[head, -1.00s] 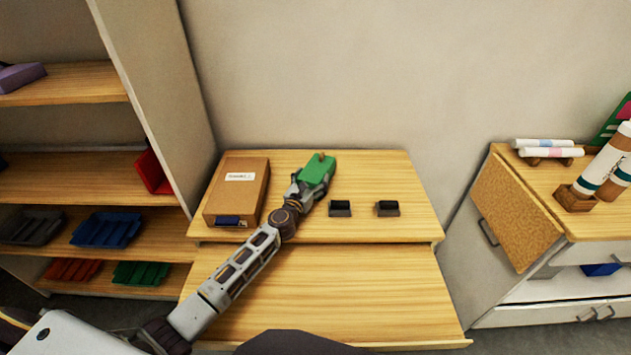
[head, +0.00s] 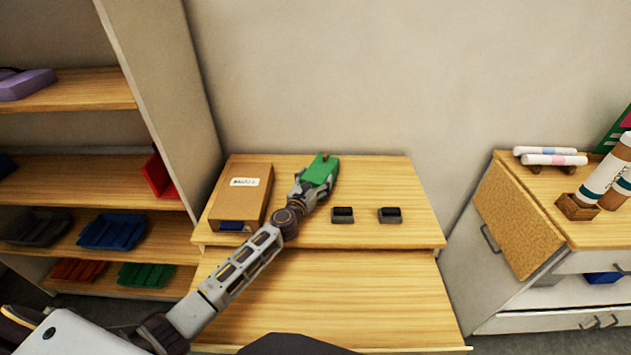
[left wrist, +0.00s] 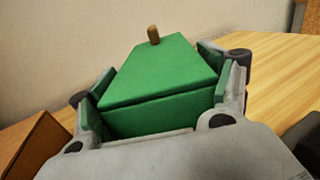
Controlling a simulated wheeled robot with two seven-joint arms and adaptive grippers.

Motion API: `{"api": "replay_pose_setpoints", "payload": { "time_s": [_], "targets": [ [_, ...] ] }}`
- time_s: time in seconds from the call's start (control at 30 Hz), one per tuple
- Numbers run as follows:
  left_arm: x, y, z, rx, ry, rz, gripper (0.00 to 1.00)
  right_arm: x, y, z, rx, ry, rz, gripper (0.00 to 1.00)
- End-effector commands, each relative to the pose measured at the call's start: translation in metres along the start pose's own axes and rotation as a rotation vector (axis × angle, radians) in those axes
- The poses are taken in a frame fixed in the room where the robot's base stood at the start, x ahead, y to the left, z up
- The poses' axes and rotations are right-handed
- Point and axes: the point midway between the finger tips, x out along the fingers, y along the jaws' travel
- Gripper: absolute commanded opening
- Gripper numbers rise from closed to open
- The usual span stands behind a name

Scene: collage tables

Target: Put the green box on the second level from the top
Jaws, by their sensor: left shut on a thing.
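The green box (head: 321,170) has a small wooden knob on its lid. My left gripper (head: 306,187) is shut on it above the back of the wooden desk (head: 385,175). In the left wrist view the green box (left wrist: 160,75) sits between the two fingers, its lid closed. I cannot tell how far it is above the desk. The shelf unit (head: 165,90) stands at the left. Its visible boards include an upper one (head: 85,92) with a purple object and a middle one (head: 90,180) with a red item. My right gripper is not in view.
A brown cardboard box (head: 240,196) lies on the desk left of my gripper. Two small dark trays (head: 342,215) (head: 390,215) are to its right. Lower shelves hold blue (head: 113,231), grey, red and green trays. A cabinet with markers (head: 553,159) stands at right.

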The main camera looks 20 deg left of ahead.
Motion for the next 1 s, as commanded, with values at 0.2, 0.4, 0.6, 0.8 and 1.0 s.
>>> {"api": "replay_pose_setpoints", "payload": {
  "time_s": [0.2, 0.4, 0.6, 0.8, 1.0],
  "targets": [
    [0.001, 0.001, 0.029, 0.002, -0.003, 0.000, 0.48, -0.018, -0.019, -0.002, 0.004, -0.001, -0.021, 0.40],
    [0.000, 0.001, 0.050, 0.002, -0.003, 0.001, 0.48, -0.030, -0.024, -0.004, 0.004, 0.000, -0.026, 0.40],
    [0.000, 0.000, 0.067, 0.002, -0.002, 0.000, 0.48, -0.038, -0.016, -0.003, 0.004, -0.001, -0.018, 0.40],
    [0.000, 0.000, 0.074, 0.000, -0.002, 0.000, 0.48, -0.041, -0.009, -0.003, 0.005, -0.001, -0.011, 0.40],
    [0.000, 0.000, 0.075, 0.000, -0.002, 0.000, 0.48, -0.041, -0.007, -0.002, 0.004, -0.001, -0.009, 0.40]
  ]
}}
